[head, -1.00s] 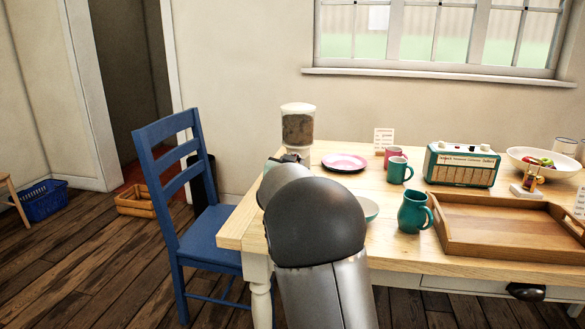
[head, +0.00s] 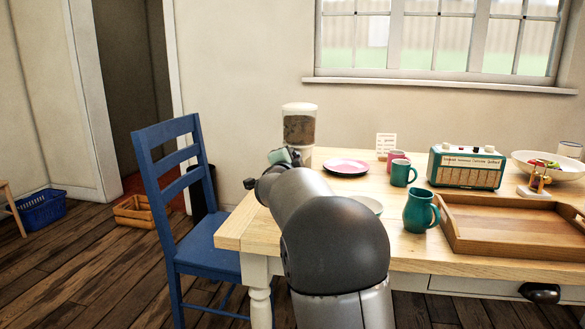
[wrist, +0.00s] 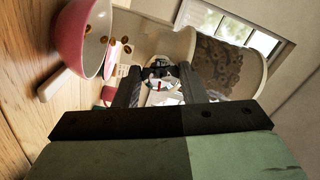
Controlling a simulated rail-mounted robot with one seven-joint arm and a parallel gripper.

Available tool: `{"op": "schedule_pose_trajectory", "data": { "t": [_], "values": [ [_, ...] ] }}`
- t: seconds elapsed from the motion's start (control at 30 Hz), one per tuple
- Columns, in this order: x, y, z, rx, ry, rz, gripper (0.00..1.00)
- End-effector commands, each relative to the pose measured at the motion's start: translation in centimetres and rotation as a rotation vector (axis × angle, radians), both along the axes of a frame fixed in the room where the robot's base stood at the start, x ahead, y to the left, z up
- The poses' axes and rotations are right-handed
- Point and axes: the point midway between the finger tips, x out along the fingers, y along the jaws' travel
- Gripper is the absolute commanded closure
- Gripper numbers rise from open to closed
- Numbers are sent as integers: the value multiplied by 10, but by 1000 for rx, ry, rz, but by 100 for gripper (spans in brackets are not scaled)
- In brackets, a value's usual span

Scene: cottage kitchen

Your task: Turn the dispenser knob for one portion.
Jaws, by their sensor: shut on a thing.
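The dispenser (head: 299,125) stands at the table's back left, its clear hopper partly full of brown rings. In the wrist view, its hopper (wrist: 228,65) lies on its side because that view is turned. My gripper (wrist: 158,76) is shut on the dark knob (wrist: 157,71), which is small and mostly hidden between the fingers. A pink bowl (wrist: 72,28) with a pale inside is left of the fingers in the wrist view, with several brown pieces in and at its mouth. In the head view, my wrist covers the dispenser's lower part and the knob.
A pink plate (head: 346,167), mugs (head: 402,173), a pale bowl (head: 367,204) and a teal jug (head: 420,212) stand right of my arm. A radio (head: 466,167) and wooden tray (head: 505,226) are farther right. A blue chair (head: 165,143) stands at the table's left.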

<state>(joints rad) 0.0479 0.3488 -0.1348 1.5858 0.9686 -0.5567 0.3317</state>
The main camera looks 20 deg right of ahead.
Motion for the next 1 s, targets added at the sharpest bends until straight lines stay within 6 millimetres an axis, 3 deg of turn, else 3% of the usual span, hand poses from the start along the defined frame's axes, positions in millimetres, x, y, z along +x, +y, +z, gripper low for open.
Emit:
{"op": "schedule_pose_trajectory", "data": {
  "t": [0.5, 1.0],
  "values": [
    [0, 0, -1, 377, -271, 0, 86],
    [0, 0, 1, 555, -399, -1, 86]
  ]
}}
